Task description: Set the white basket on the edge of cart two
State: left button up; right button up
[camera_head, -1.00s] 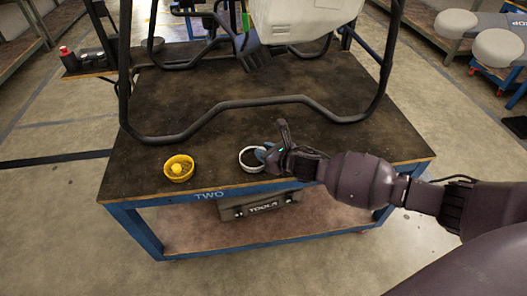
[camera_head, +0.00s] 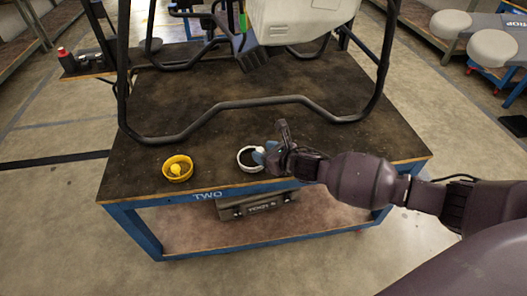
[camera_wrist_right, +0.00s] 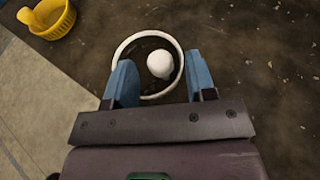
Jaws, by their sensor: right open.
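The white basket (camera_head: 246,158), a small round ring-like container, stands on the dark top of cart two (camera_head: 215,172), near its front edge. In the right wrist view the white basket (camera_wrist_right: 121,51) holds a round white object (camera_wrist_right: 161,64). My right gripper (camera_head: 266,152) is at the basket's right side in the head view. In the right wrist view my right gripper (camera_wrist_right: 158,82) is open, with its blue fingers on either side of the basket's near part. I cannot tell whether they touch it. My left gripper is not in view.
A yellow basket (camera_head: 177,168) with a yellow item in it stands on the cart's front left. A black tubular frame (camera_head: 250,104) carrying a white tank (camera_head: 290,20) takes up the rear of the cart. A grey toolbox (camera_head: 255,206) is on the lower shelf.

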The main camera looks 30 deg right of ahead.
jog(key=p+v, duration=0.3)
jog(key=v, duration=0.8)
jog(key=s+a+f+m+h, duration=0.1)
jog(key=s+a+f+m, duration=0.15)
jog(key=s+m, duration=0.55)
jog(key=s+a+f+m, duration=0.25)
jog(key=s+m, duration=0.35)
jog(key=m, duration=0.5)
jog(key=s+d+f+m+g+h, duration=0.1)
jog(key=s+d+m+g+h, duration=0.1)
jog(key=s+m, duration=1.1)
jog(key=shift+s+d+f+m+h, duration=0.3)
jog(key=shift+d+m+h, duration=0.3)
jog(key=shift+m, duration=2.8)
jog(key=shift+a+r, duration=0.1)
